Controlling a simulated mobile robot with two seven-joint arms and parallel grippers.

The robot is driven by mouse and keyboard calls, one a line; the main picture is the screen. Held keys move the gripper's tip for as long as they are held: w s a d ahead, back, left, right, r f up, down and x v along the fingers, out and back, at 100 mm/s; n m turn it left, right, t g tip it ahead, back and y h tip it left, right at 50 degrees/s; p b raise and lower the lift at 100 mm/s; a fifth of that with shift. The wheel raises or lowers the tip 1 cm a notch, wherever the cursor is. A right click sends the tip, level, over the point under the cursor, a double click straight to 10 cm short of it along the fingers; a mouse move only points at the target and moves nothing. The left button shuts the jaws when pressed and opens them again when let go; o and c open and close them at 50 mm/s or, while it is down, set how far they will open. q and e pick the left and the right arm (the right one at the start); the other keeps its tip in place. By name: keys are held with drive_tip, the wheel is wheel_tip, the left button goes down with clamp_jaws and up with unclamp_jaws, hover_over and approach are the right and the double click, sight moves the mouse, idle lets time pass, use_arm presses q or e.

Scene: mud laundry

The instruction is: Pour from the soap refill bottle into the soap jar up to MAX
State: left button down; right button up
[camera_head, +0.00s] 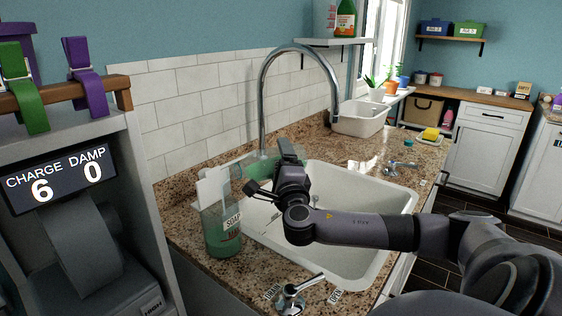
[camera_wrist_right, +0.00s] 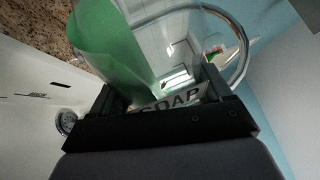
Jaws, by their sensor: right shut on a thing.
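The clear soap jar (camera_head: 222,238) stands on the granite counter left of the sink, with a SOAP label and green liquid in its lower part. The MAX mark is too small to read. My right gripper (camera_head: 268,172) is shut on the soap refill bottle (camera_head: 262,165), a see-through bottle with green liquid. The bottle is tilted well over, its left end near the jar's top. I cannot tell whether liquid is flowing. In the right wrist view the bottle (camera_wrist_right: 110,45) and its SOAP label show between the fingers. My left gripper is not in view.
The white sink (camera_head: 345,190) lies under my right arm, with a tall curved faucet (camera_head: 263,100) behind. A tap handle (camera_head: 292,290) stands at the counter's front. A display unit (camera_head: 60,180) reading CHARGE 6, DAMP 0 is at the left.

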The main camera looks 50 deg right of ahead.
drive_tip(key=shift+r+n+t, duration=0.5)
drive_tip(key=shift+r+n, duration=0.2)
drive_tip(key=shift+r, duration=0.1)
idle(3.7)
